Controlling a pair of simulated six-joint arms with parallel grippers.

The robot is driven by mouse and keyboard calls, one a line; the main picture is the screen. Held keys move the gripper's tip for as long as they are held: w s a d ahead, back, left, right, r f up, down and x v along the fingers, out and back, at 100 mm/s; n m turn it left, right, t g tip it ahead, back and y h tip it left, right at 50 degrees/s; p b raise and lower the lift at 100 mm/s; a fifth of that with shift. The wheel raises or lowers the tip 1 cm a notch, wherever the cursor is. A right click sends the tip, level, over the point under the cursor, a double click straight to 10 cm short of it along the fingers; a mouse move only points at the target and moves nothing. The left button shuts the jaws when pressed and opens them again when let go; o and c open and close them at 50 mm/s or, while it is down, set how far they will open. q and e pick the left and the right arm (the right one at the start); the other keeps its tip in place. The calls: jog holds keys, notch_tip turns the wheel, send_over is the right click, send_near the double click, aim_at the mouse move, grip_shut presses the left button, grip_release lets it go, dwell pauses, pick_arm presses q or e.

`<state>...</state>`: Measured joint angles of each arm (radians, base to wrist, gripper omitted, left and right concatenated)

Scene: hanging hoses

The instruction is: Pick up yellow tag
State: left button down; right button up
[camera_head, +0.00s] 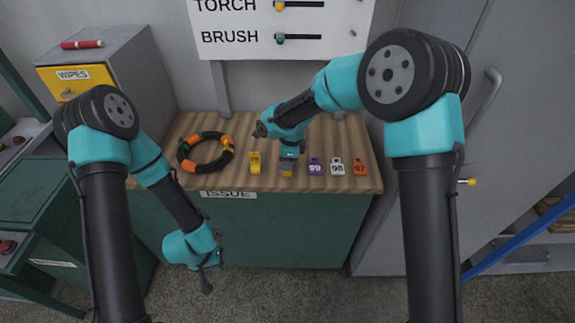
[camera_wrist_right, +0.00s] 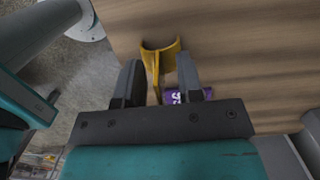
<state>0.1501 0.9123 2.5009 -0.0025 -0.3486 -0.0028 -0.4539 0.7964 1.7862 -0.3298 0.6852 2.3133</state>
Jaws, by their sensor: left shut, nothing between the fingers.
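In the head view a yellow piece (camera_head: 255,162) stands on the bench left of my right gripper. A second yellow patch (camera_head: 287,174) shows just below that gripper, near the bench's front edge. In the right wrist view a yellow piece (camera_wrist_right: 160,52) with a thin upright part reaches into the gap between the fingers. I cannot tell which head-view patch it is. My right gripper (camera_head: 288,168) is open, its two fingers (camera_wrist_right: 160,78) apart. Contact with the yellow is unclear. My left gripper (camera_head: 207,278) is shut and empty, in front of the bench.
A purple tag (camera_head: 315,166), a white tag (camera_head: 337,166) and an orange tag (camera_head: 360,166) sit right of my right gripper. The purple one (camera_wrist_right: 185,96) shows close to a finger. A striped hose ring (camera_head: 183,150) lies left. The sign board (camera_head: 290,52) stands behind.

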jog(key=shift+c, duration=0.5)
grip_shut()
jog(key=shift+r, duration=0.15)
jog(key=shift+r, duration=1.45)
jog(key=shift+s+r, duration=0.25)
jog(key=s+r, duration=0.1)
jog(key=s, duration=1.4)
jog(key=shift+s+r, duration=0.15)
jog(key=shift+s, duration=0.1)
